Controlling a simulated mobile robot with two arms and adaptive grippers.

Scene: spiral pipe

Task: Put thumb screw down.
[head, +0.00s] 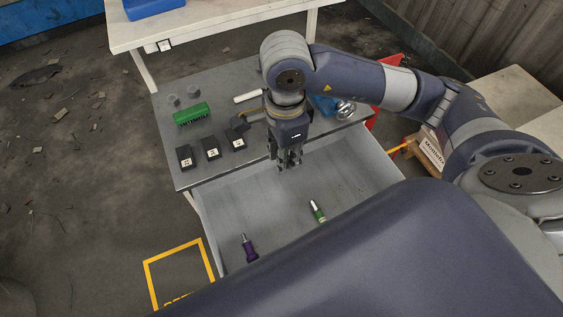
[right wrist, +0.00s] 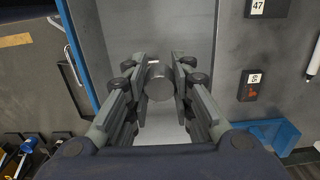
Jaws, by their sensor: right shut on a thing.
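My right gripper (head: 288,163) hangs pointing down above the back part of the open grey drawer (head: 262,190). In the right wrist view its fingers (right wrist: 160,84) are shut on a grey, round-ended piece, the thumb screw (right wrist: 159,83). The screw sits between the fingertips, and the pale surface of the drawer lies below it. In the head view the screw is hidden by the fingers or too small to make out. My left gripper is not in view.
A purple-handled tool (head: 249,248) and a green one (head: 317,211) lie in the drawer. On the grey table stand several black labelled boxes (head: 211,147), a green block (head: 191,113) and a white cylinder (head: 248,96). Most of the drawer floor is clear.

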